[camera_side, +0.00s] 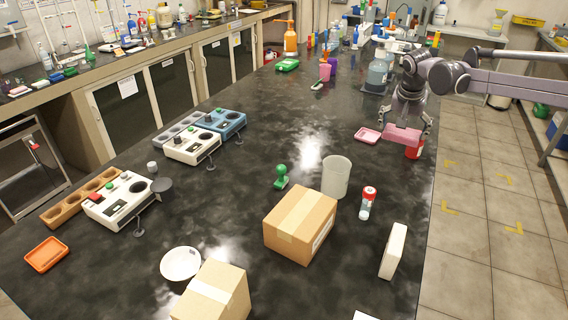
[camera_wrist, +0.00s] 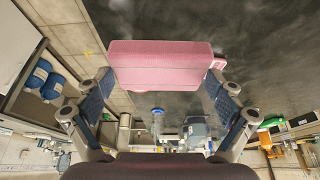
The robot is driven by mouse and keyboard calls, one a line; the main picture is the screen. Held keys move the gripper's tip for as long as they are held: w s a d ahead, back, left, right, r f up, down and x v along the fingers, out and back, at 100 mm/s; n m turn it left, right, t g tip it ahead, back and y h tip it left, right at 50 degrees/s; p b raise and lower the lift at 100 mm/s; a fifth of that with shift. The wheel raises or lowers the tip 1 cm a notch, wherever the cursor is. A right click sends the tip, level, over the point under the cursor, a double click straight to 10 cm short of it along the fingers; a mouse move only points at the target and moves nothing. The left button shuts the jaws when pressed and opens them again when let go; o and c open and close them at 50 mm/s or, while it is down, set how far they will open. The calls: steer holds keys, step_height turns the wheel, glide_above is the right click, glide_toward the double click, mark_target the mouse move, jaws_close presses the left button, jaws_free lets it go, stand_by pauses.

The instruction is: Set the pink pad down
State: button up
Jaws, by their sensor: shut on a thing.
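The pink pad (camera_side: 402,137) is a flat pink block held between the fingers of my gripper (camera_side: 406,126), near the bench's right edge. In the wrist view the pad (camera_wrist: 160,65) spans the space between the two fingers, with the dark bench and the floor behind it. My gripper is shut on it. A small pink tray (camera_side: 368,134) lies on the bench just left of the pad. A pink corner, likely this tray, shows beside the pad in the wrist view (camera_wrist: 218,63). Whether the pad touches the bench is hard to tell.
A red container (camera_side: 416,151) stands close beside the pad at the bench edge. Large bottles (camera_side: 377,75) stand behind. The bench left of the tray is clear.

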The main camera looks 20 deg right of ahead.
steer(key=shift+n, duration=0.3)
steer(key=w+a+f, duration=0.2)
steer(key=a, duration=0.2)
steer(key=w+a+f, duration=0.2)
steer(key=a, duration=0.2)
steer(key=w+a+f, duration=0.2)
steer(key=a+f, duration=0.1)
steer(key=shift+w+a, duration=0.3)
steer(key=shift+a, duration=0.1)
steer(key=shift+a+f, duration=0.1)
steer(key=shift+f, duration=1.95)
steer(key=shift+f, duration=0.15)
steer(key=o, duration=0.6)
